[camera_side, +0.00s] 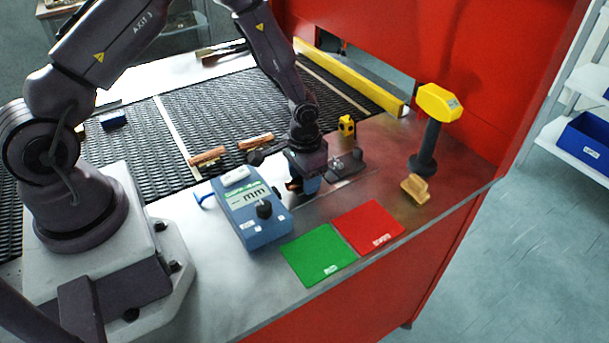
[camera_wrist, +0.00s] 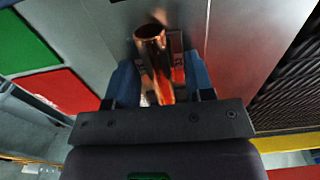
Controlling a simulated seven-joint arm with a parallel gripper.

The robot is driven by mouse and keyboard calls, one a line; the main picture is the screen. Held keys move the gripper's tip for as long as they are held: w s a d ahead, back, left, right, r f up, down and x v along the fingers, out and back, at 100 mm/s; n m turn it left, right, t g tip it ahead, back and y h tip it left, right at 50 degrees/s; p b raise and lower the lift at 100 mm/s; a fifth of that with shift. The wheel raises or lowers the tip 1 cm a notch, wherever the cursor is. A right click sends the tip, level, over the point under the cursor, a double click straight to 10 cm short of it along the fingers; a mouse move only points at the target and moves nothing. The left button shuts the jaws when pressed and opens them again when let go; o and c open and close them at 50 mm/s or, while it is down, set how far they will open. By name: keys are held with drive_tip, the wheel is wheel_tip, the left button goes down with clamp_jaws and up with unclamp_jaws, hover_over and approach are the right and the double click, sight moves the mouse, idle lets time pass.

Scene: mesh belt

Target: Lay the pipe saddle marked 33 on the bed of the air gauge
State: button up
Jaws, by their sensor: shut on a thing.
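My gripper (camera_side: 303,188) points down just right of the blue gauge box (camera_side: 238,215), which has an "mm" display and a dark knob. In the wrist view my blue fingers (camera_wrist: 161,82) are shut on a copper, tube-shaped piece (camera_wrist: 150,34), seemingly the pipe saddle. In the side view only a little copper shows at the gripper, low over the metal bench. A grey fitting (camera_wrist: 176,42) shows beside the piece in the wrist view; whether the piece touches it I cannot tell. A bed on the gauge cannot be made out clearly.
A dark fixture (camera_side: 346,166) stands right of my gripper. Green (camera_side: 318,254) and red (camera_side: 367,228) plates lie in front. A yellow-headed dark tool (camera_side: 438,103) stands right, near a tan block (camera_side: 415,188).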

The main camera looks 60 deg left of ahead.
drive_tip(key=shift+f, duration=0.15)
drive_tip(key=o, duration=1.1)
drive_tip(key=s+r+t+y, duration=0.1)
drive_tip(key=s+r, duration=0.1)
drive_tip(key=r, duration=1)
drive_tip(key=s+r+t, duration=0.1)
drive_tip(key=s+r, duration=0.1)
drive_tip(key=r, duration=0.9)
drive_tip(key=shift+s+d+r+t+h, duration=0.15)
drive_tip(key=shift+s+d+r+t, duration=0.4)
drive_tip(key=shift+s+r, duration=1.7)
drive_tip(key=shift+s+d+r+t+h, duration=0.2)
drive_tip(key=shift+s+d+r+t, duration=0.35)
drive_tip(key=shift+s+r, duration=1.7)
drive_tip(key=shift+s+d+r+t+h, duration=0.15)
drive_tip(key=shift+s+d+r+t, duration=0.75)
drive_tip(key=shift+s, duration=2.3)
